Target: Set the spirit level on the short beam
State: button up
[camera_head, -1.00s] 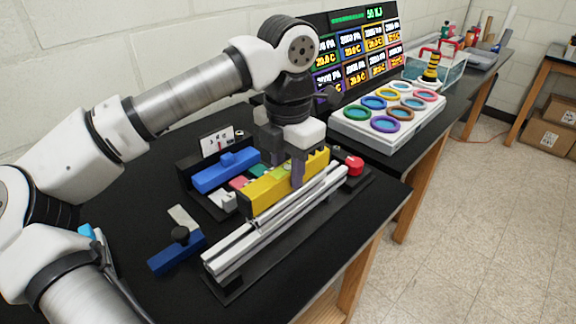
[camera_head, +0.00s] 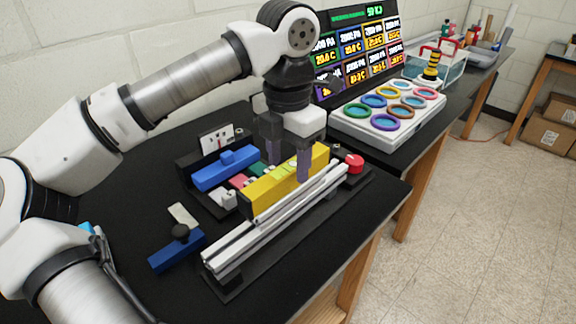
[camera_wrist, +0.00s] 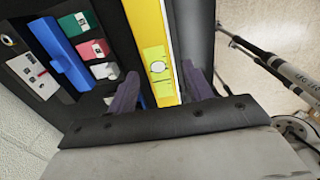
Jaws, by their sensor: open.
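The spirit level (camera_head: 272,191) is a long yellow bar with a pale green window. It stands along the silver extrusion beams (camera_head: 232,252), against or on the rear one; its underside is hidden, so I cannot tell whether it bears on the beam. Which beam is the short one is unclear. My gripper (camera_head: 289,160) is open, pointing down, with its purple fingers on either side of the level's middle. In the wrist view the level (camera_wrist: 154,50) runs between the spread fingers of my gripper (camera_wrist: 160,88), with a visible gap at least on the left.
Behind the level, a black tray holds a blue block (camera_head: 225,172) and small coloured pieces. A red knob (camera_head: 354,164) stands by the beam's far end. A blue bar with a black knob (camera_head: 177,251) lies in front left. A white ring board (camera_head: 390,118) stands behind right.

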aim_at(288, 167)
notch_tip(288, 167, up, 10)
jog(key=shift+r+b, duration=0.2)
jog(key=shift+b, duration=0.1)
